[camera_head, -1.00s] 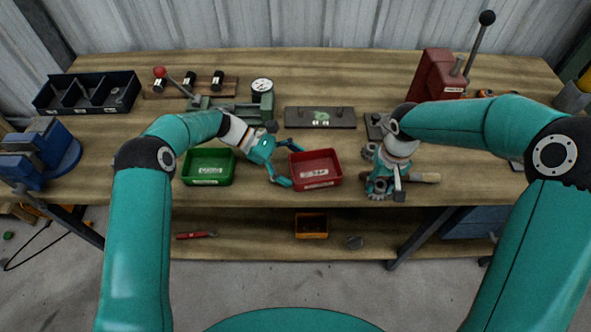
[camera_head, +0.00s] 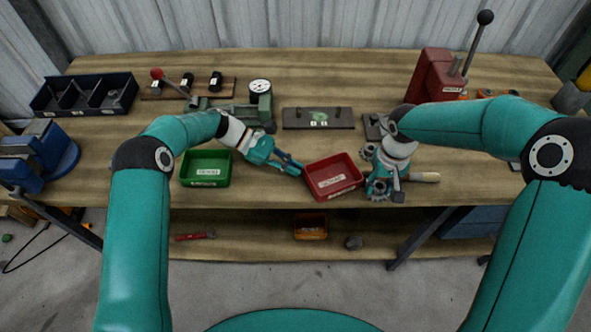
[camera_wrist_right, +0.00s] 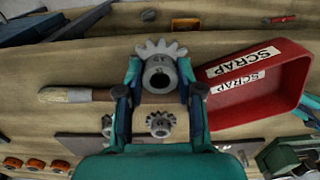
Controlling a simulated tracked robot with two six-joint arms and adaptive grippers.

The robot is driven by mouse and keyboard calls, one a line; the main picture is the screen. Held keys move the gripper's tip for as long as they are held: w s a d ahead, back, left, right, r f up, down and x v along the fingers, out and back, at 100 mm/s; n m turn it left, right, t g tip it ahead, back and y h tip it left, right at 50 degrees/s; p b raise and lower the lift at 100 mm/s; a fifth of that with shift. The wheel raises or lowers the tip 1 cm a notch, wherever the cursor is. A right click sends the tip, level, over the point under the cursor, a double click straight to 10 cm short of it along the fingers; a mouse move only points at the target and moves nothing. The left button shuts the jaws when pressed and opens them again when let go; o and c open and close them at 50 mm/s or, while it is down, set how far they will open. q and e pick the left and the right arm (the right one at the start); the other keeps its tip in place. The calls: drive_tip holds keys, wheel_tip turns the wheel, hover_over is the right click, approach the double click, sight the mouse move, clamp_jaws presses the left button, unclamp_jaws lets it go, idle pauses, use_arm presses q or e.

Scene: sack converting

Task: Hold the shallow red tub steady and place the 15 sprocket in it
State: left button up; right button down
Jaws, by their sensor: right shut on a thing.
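The shallow red tub (camera_head: 333,190) sits turned at an angle near the front of the bench, empty, with a white label; in the right wrist view the tub (camera_wrist_right: 240,113) reads "SCRAP". My left gripper (camera_head: 296,168) is at the tub's left corner with its fingers drawn close together; whether they pinch the rim is unclear. My right gripper (camera_head: 377,186) is just right of the tub, shut on a grey toothed sprocket (camera_wrist_right: 158,72) held between its fingertips. No number on it is legible. A smaller sprocket (camera_wrist_right: 160,123) lies beyond it.
A green tub (camera_head: 206,182) stands left of my left gripper. A wooden-handled brush (camera_head: 425,177) lies right of my right gripper. A dark plate (camera_head: 318,118) lies behind the red tub. A red lever press (camera_head: 437,75) stands at the back right. Bare bench lies between tub and plate.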

use_arm(q)
drive_tip(key=o, duration=1.3)
drive_tip(key=shift+c, duration=0.3)
